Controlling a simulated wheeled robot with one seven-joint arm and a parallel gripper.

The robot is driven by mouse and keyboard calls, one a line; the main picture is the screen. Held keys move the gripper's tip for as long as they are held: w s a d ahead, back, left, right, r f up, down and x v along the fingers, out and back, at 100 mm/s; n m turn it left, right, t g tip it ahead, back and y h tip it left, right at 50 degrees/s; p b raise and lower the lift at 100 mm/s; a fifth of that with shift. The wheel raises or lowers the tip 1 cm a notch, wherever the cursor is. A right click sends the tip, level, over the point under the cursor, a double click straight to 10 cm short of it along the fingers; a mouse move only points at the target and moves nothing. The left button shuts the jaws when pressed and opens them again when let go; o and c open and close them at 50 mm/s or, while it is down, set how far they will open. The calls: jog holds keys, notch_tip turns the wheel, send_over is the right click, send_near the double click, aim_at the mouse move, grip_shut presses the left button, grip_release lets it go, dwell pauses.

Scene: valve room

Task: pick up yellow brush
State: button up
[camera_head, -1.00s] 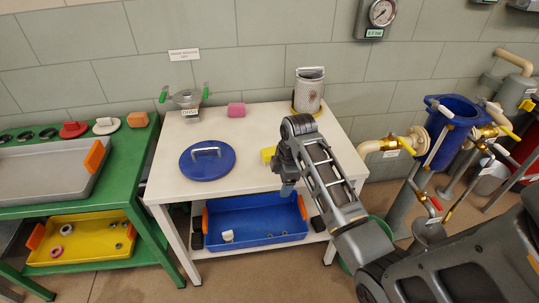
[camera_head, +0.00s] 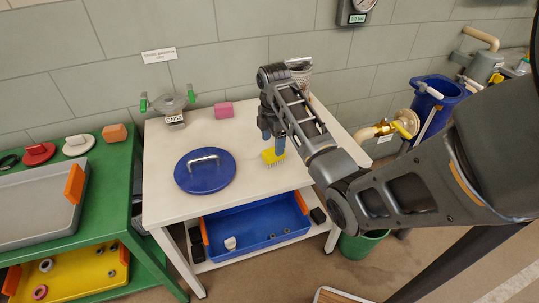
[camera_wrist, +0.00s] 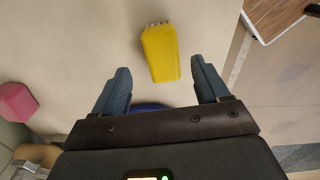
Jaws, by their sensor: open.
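The yellow brush (camera_head: 273,157) lies on the white table (camera_head: 225,130), right of the blue lid. Its bristles show along its near edge in the head view. In the wrist view the brush (camera_wrist: 160,53) lies ahead of and between the two blue fingertips, nearer the right one. My gripper (camera_head: 272,140) is just above or behind the brush in the head view; the exact height is hard to judge. In the wrist view my gripper (camera_wrist: 158,82) is open and its fingers are apart from the brush.
A blue lid with a handle (camera_head: 205,171) lies left of the brush. A blue tray (camera_head: 258,228) is on the shelf below. The table's front is clear.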

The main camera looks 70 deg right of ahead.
jog(key=f, duration=0.5)
jog(key=shift+s+a+f+p, duration=0.1)
jog(key=shift+s+f+p, duration=0.1)
jog(key=shift+f+p, duration=0.15)
jog(key=shift+c, duration=0.3)
jog(key=c, duration=1)
jog(key=shift+r, duration=0.1)
